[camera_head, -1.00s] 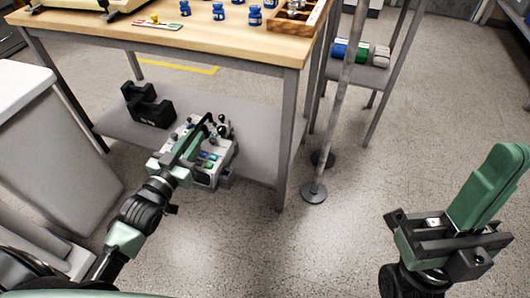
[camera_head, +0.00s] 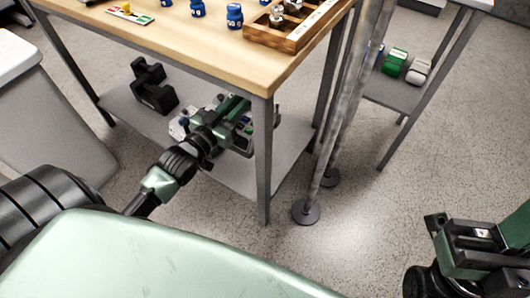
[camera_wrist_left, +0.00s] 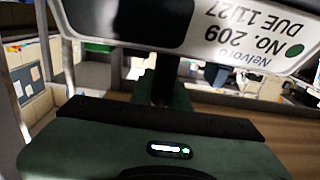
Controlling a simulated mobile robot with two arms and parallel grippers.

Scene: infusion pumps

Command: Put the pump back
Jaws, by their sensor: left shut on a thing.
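The pump (camera_head: 178,130) is a pale grey box with coloured parts, mostly hidden behind my left gripper in the head view. My left gripper (camera_head: 232,108) is shut on it, over the table's lower shelf (camera_head: 122,107); I cannot tell whether the pump touches the shelf. In the left wrist view the pump's pale label face (camera_wrist_left: 245,35) shows close up and upside down, reading "No. 209" and "DUE 11/27", with a green dot. My right gripper (camera_head: 502,235) is at the lower right, away from the table and partly cut off by the frame.
A black cradle-like stand (camera_head: 152,88) sits on the lower shelf, left of the pump. A table leg (camera_head: 263,160) and grey poles with round feet (camera_head: 306,212) stand to the right. The wooden tabletop (camera_head: 200,38) overhangs the shelf. Open floor lies at the right.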

